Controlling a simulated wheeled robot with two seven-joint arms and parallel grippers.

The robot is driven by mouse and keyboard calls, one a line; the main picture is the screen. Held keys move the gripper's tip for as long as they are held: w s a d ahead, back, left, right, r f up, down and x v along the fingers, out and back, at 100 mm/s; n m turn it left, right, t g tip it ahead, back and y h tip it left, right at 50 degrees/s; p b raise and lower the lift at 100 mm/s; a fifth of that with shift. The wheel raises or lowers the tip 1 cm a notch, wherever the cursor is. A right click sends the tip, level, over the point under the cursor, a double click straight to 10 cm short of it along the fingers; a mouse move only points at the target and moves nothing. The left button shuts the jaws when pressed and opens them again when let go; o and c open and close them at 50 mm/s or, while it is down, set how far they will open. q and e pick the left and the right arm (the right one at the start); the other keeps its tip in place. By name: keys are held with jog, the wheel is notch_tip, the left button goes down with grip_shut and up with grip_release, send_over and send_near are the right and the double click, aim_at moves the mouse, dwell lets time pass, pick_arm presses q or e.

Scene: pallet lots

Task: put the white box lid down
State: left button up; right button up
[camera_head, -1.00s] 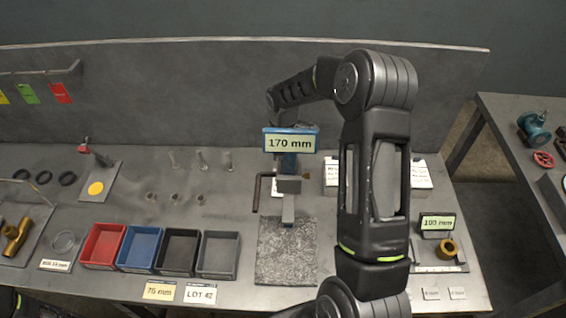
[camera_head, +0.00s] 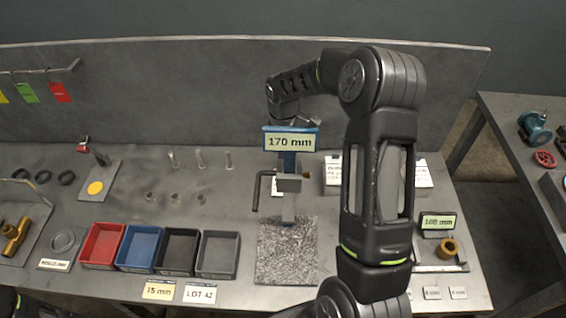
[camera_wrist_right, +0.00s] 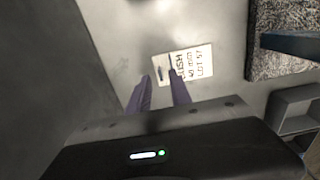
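A white box (camera_head: 422,174) with printed text stands at the back of the bench. My right arm covers its middle, and I cannot tell its lid apart from it. My right gripper (camera_wrist_right: 161,76) shows in the right wrist view with two fingers apart and nothing between them. It is above the bench, near a white printed label (camera_wrist_right: 190,63). In the head view this gripper is hidden behind the 170 mm sign. My left gripper is not in view.
A stand with the 170 mm sign (camera_head: 291,141) rises behind a speckled plate (camera_head: 287,262). Red (camera_head: 102,246), blue (camera_head: 139,249), black (camera_head: 177,252) and grey (camera_head: 217,255) bins line the front left. A 100 mm sign (camera_head: 438,222) stands at right. A second table (camera_head: 500,118) is farther right.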

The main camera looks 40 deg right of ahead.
notch_tip(320, 180, up, 10)
jog(key=b, duration=0.1)
jog(key=shift+f, duration=0.15)
dwell(0.6)
